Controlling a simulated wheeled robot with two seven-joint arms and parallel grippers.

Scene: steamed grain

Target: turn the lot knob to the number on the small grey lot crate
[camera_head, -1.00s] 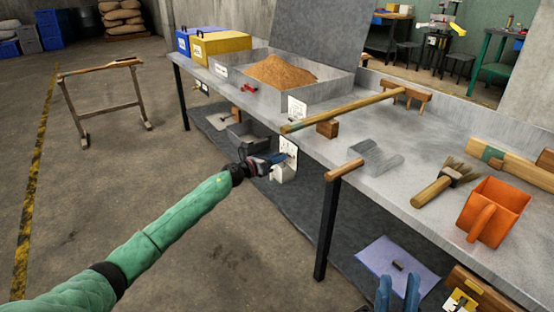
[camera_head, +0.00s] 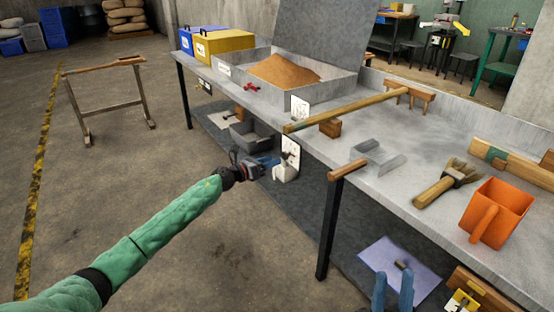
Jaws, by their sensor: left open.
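A white panel (camera_head: 291,148) with dark markings hangs at the bench's front edge; I take it for the lot dial, but its knob and numbers are too small to make out. A pale block (camera_head: 285,173) sits just below it. My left gripper (camera_head: 270,164) is open just left of the panel, with a small gap seeming to show between them. A small grey crate (camera_head: 253,135) stands on the lower shelf behind my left gripper; no number on it is readable. My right gripper (camera_head: 393,292) shows at the bottom edge as two blue fingers held apart, empty.
The grey bench (camera_head: 410,160) carries a grain tray (camera_head: 330,92), a long wooden pole (camera_head: 350,109), a brush (camera_head: 446,184) and an orange scoop (camera_head: 497,212). The floor on the left is open around a wooden stand (camera_head: 107,98).

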